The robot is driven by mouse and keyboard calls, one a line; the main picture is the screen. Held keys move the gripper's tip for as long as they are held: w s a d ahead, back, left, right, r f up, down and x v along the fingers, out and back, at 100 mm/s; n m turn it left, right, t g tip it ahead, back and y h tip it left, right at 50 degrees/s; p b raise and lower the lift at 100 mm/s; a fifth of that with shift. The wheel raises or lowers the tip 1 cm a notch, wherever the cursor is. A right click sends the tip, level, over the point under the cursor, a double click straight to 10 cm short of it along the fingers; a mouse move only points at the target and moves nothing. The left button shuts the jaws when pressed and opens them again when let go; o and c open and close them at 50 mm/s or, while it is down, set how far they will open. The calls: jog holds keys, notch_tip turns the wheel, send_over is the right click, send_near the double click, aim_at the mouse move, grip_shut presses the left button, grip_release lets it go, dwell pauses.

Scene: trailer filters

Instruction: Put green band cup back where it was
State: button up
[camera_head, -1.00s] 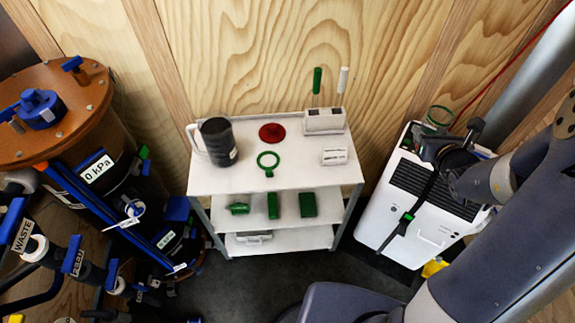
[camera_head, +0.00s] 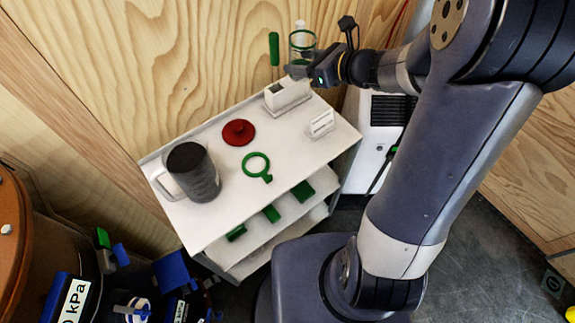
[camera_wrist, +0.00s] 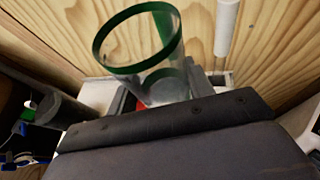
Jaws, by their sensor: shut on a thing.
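The green band cup (camera_head: 302,46) is a clear cup with a green rim band. My gripper (camera_head: 300,70) is shut on it and holds it above the back right of the cart's white top shelf (camera_head: 215,220), in front of the wooden wall. In the wrist view the cup (camera_wrist: 142,50) stands slightly tilted between my gripper's fingers (camera_wrist: 155,95), with its rim toward the camera. The cup looks empty. A green ring with a tab (camera_head: 256,166) lies on the middle of the top shelf, apart from the cup.
A dark mug (camera_head: 193,172) stands at the shelf's left, beside a red disc with a knob (camera_head: 238,132). A white holder (camera_head: 287,95) and a small labelled block (camera_head: 320,123) stand at the right. Green items lie on the lower shelf. The front middle is clear.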

jog(key=s+a+f+n+g+y+b, duration=0.3)
jog(key=s+f+n+g+b, duration=0.5)
jog(key=s+f+b, duration=0.15)
jog(key=f, duration=0.3)
jog(key=f+b, duration=0.1)
jog(key=f, duration=0.3)
jog(key=s+f, duration=0.1)
jog(key=f, duration=0.2)
jog(key=shift+s+a+f, duration=0.1)
jog(key=shift+a+f, duration=0.05)
jog(key=shift+f, duration=0.15)
jog(key=shift+f, duration=0.15)
jog(key=o, duration=1.1)
jog(key=shift+r, duration=0.25)
jog(key=v, duration=1.2)
jog(key=shift+f+p, duration=0.2)
jog(key=shift+p, duration=0.15)
